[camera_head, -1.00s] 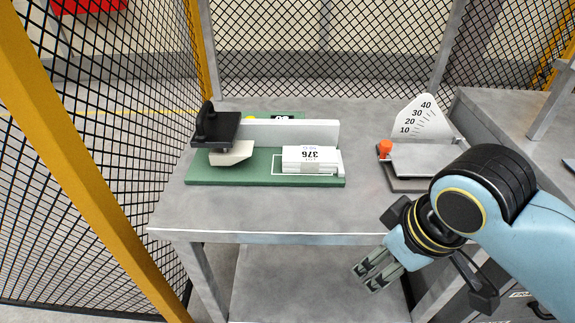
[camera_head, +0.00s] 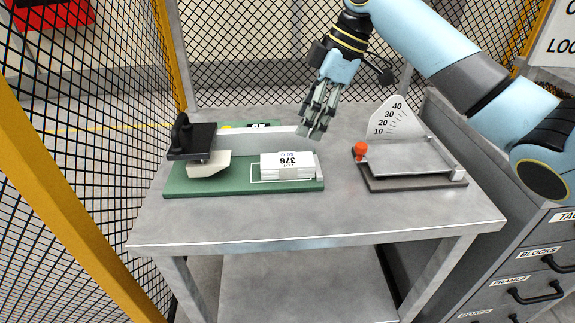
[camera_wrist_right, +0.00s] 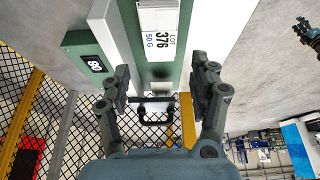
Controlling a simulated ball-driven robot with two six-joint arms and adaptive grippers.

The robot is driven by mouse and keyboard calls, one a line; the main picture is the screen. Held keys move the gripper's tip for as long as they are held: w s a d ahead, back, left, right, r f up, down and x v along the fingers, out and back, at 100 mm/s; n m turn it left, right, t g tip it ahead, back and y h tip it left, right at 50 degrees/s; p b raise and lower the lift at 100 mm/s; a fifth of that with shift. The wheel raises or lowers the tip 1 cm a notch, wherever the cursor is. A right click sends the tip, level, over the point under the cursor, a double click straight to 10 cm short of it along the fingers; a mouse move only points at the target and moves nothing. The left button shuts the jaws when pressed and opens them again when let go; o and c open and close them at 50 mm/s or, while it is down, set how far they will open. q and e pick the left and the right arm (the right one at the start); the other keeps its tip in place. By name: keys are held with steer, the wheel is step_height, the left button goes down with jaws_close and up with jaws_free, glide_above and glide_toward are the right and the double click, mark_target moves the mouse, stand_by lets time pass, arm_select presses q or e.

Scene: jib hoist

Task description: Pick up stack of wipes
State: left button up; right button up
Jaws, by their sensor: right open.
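The stack of wipes, a flat white layered block with a label reading 376 (camera_head: 288,166), lies on the right part of a green board (camera_head: 228,186) on the grey table. In the right wrist view its label (camera_wrist_right: 158,36) shows at the top, beyond the fingers and between them. My right gripper (camera_head: 311,130) is open and empty, pointing down above and just behind the stack's right end, apart from it. Both its fingers (camera_wrist_right: 162,82) show in the right wrist view.
A pale upright wall (camera_head: 250,139) runs along the board behind the stack. A black-handled block (camera_head: 190,140) stands at the board's left. A tilting scale plate with an orange knob (camera_head: 361,149) stands to the right. The table front (camera_head: 330,218) is clear.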

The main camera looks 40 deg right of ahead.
mark_target(288, 160)
steer(key=b+x, duration=0.1)
steer(key=x, duration=0.9)
steer(key=shift+d+f, duration=0.1)
steer(key=shift+d, duration=0.05)
steer(key=shift+c, duration=0.4)
steer(key=c, duration=0.9)
